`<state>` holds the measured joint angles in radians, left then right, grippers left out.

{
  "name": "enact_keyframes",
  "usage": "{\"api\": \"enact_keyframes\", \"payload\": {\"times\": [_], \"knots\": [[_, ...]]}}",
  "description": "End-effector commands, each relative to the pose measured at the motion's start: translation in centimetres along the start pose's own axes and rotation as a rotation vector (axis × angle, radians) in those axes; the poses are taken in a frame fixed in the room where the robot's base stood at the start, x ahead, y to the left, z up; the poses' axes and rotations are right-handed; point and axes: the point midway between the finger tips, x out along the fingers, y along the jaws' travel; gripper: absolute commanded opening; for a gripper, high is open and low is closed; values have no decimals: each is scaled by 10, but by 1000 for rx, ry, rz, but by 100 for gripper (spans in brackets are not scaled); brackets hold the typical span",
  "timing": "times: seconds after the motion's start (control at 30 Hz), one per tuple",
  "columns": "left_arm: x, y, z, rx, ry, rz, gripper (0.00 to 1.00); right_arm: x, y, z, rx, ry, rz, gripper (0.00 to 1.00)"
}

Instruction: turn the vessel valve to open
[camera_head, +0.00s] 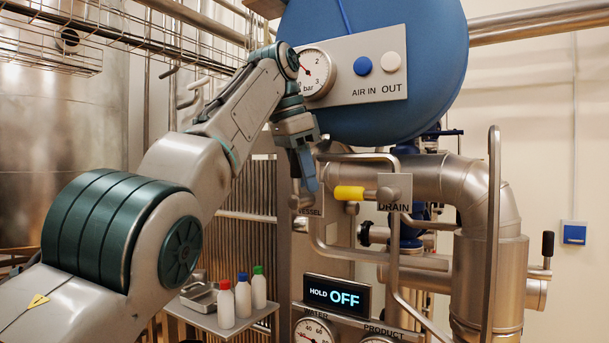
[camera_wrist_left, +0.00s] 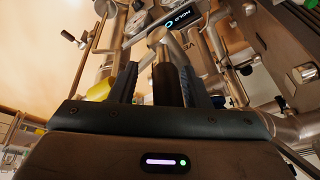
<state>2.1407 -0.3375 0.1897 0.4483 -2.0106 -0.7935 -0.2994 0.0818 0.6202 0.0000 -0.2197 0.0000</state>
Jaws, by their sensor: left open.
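The vessel valve's label plate (camera_head: 309,212) shows at mid picture in the head view, partly covered by my left gripper (camera_head: 306,172). The valve's handle is hidden there behind the gripper. In the left wrist view a dark cylindrical handle (camera_wrist_left: 166,84) on a metal lever lies between the two fingers of my left gripper (camera_wrist_left: 158,72). The fingers are open, one on each side of it. Whether either finger touches it I cannot tell. My right gripper is in neither view.
The drain valve's yellow handle (camera_head: 348,193) sticks out close to the right of my left gripper. A bent metal rail (camera_head: 394,250) runs in front of the panel. The display (camera_head: 337,294) reads HOLD OFF. Several small bottles (camera_head: 243,295) stand on a low shelf.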

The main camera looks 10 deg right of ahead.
Motion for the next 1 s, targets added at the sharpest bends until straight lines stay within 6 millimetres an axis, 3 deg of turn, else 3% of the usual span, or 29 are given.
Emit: {"api": "enact_keyframes", "payload": {"times": [0.17, 0.4, 0.6, 1.0], "knots": [[-17, 0, -1, 0, 1, -2, 43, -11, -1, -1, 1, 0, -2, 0], [-66, -1, -2, -1, 1, -1, 43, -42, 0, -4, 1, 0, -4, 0], [-96, -1, -2, 0, 0, 0, 43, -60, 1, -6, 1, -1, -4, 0], [-107, -1, -1, 1, -1, 1, 43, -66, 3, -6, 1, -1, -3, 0]]}}
